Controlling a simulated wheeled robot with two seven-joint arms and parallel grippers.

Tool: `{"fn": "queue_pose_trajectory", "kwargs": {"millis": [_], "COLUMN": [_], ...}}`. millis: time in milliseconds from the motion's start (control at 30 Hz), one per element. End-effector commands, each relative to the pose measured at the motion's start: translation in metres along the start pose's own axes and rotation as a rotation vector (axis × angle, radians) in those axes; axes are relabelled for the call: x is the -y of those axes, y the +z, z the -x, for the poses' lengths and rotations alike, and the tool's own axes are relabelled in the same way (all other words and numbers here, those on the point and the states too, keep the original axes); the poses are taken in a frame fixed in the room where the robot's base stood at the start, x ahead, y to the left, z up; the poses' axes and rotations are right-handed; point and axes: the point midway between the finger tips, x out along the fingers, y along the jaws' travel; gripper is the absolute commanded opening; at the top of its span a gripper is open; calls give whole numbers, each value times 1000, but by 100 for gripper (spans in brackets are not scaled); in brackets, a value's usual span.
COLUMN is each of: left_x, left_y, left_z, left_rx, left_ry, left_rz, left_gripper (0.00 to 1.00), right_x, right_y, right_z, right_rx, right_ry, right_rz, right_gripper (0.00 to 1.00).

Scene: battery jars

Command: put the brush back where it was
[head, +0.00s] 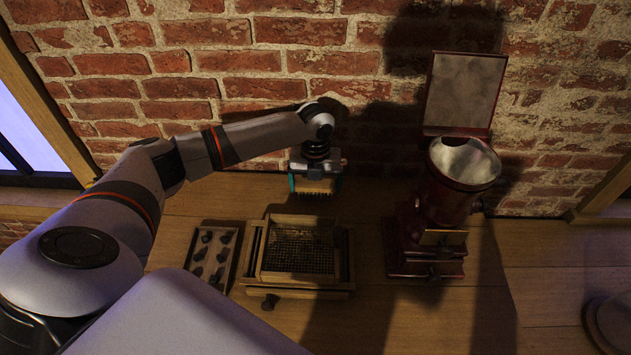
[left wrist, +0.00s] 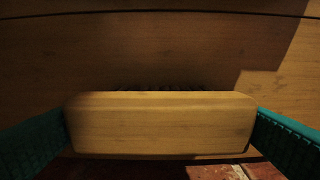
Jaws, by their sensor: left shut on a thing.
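The brush (head: 315,187) is a pale wooden block, seen in the head view at the back of the table, close to the brick wall. My left gripper (head: 314,178) points down and is shut on it. In the left wrist view the brush (left wrist: 160,123) lies crosswise between the two teal fingers, with dark bristles showing along its far edge. I cannot tell whether the bristles touch the table. My right gripper is not in view.
A wooden frame with a mesh (head: 255,254) stands in front of the brush. Left of it is a tray (head: 191,257) with several dark lumps. A dark red machine with a metal hopper (head: 468,160) stands to the right. A round object (head: 612,320) is at the far right.

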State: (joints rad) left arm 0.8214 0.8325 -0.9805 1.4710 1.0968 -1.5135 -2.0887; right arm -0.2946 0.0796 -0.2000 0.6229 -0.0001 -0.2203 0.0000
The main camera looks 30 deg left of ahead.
Motion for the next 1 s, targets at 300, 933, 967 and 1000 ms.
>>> {"fn": "queue_pose_trajectory", "kwargs": {"millis": [300,933,967,1000], "left_x": [0,0,0,-1], "left_y": [0,-1,-1,-1], "left_z": [-3,73,79,87], "left_rx": [0,-4,-4,-4], "left_ry": [0,3,4,3], "left_rz": [1,0,0,1], "left_gripper": [100,100,100,100], "right_x": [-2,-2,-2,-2], "right_y": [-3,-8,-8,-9], "right_z": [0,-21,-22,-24], "right_rx": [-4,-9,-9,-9], "right_ry": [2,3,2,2], "right_rz": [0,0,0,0], "right_gripper": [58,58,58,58]}}
